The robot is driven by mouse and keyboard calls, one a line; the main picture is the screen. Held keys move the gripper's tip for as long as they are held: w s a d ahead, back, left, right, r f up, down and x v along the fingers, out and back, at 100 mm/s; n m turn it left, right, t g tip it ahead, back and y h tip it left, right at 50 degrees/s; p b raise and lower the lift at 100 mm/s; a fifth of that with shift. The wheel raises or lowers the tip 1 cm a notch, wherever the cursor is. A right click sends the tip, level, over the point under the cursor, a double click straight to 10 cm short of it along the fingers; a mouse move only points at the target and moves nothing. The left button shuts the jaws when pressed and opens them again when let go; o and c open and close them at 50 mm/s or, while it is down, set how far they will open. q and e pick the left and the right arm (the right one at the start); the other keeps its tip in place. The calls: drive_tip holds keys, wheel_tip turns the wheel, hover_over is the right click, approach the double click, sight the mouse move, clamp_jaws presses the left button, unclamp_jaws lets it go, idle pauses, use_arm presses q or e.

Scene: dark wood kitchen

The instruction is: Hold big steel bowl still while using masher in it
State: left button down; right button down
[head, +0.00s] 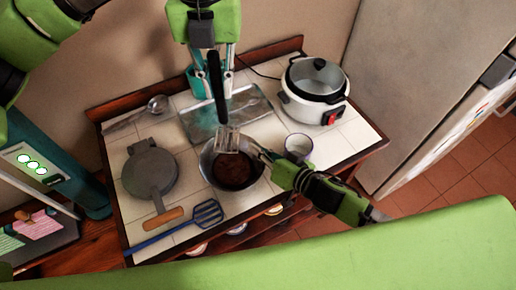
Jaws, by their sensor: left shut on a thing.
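The big steel bowl (208,165) stands on the white tiled counter, with dark brown contents inside. The masher (217,90) is upright, its black handle on top and its steel head over the back part of the bowl. My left gripper (214,62) comes down from the top and is shut on the masher's handle. My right gripper (258,151) reaches in from the right, with its fingertips at the bowl's back right rim. Whether its fingers are closed on the rim is too small to tell. The masher's head hides part of the bowl's inside.
A metal tray (258,109) lies behind the bowl. A round grey iron with wooden handle (150,170) and a blue spatula (180,228) lie left and front. A white cup (299,146) and rice cooker (315,83) stand right. A ladle (157,104) lies back left.

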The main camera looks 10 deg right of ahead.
sight(226, 133)
use_arm(q)
drive_tip(key=shift+s+f, duration=0.15)
drive_tip(key=shift+f, duration=0.6)
drive_tip(key=shift+s+f, duration=0.1)
drive_tip(key=shift+f, duration=6.15)
drive_tip(key=shift+f, duration=0.35)
drive_tip(key=shift+f, duration=0.3)
drive_tip(key=shift+r, duration=1.65)
drive_tip(key=shift+f, duration=0.3)
drive_tip(key=shift+f, duration=1.35)
